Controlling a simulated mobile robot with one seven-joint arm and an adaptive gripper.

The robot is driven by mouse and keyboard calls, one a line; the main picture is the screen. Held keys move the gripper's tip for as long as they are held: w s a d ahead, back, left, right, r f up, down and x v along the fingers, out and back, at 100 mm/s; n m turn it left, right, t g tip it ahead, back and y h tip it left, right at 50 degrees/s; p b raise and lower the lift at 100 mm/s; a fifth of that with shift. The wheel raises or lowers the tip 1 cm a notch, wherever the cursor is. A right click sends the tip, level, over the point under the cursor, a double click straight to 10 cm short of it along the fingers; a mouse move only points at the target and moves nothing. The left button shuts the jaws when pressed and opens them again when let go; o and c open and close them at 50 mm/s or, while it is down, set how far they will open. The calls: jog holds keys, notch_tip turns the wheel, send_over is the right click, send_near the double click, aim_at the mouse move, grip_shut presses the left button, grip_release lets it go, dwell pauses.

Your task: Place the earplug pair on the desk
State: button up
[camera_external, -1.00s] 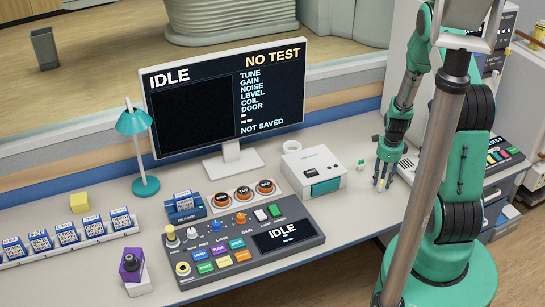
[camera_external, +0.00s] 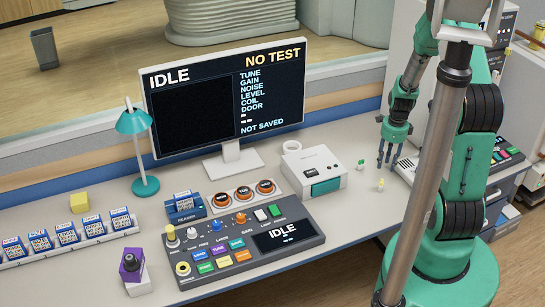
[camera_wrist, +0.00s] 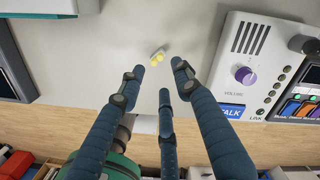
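The earplug pair (camera_external: 381,185) is a small yellow piece standing on the grey desk (camera_external: 350,215), near the desk's right part. In the wrist view the pair (camera_wrist: 158,56) shows as two yellow tips with a pale part, lying on bare desk just beyond my fingertips. My gripper (camera_external: 387,158) hangs above the desk, a little behind and above the earplugs and apart from them. In the wrist view its three dark blue fingers (camera_wrist: 160,76) are spread with nothing between them.
A small green and white item (camera_external: 361,165) lies nearby. A white box with a teal front (camera_external: 313,170) stands to the left. In the wrist view an intercom panel with a purple volume knob (camera_wrist: 245,75) is close on the right. The desk front is clear.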

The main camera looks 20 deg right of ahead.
notch_tip(320, 180, up, 3)
jog(key=shift+r, duration=0.1)
dwell(0.7)
jog(key=s+a+r+n+t, duration=0.1)
jog(key=a+r+n, duration=0.3)
jog(key=r, duration=0.4)
jog(key=s+a+r+n+t, duration=0.1)
jog(key=s+a+r+n, duration=0.2)
jog(key=r, duration=0.6)
jog(key=a+r+n, duration=0.4)
jog(key=r+n, duration=0.1)
jog(key=r, duration=0.3)
jog(key=s+a+r+n+t, duration=0.1)
jog(key=s+a+r+n, duration=0.4)
jog(key=s+r+n, duration=0.2)
jog(key=s+a+r+n+t, duration=0.2)
jog(key=s+a+r+n, duration=0.3)
jog(key=s, duration=0.7)
jog(key=shift+a+r+n, duration=0.15)
jog(key=shift+r+n, duration=1.05)
jog(key=shift+r, duration=0.6)
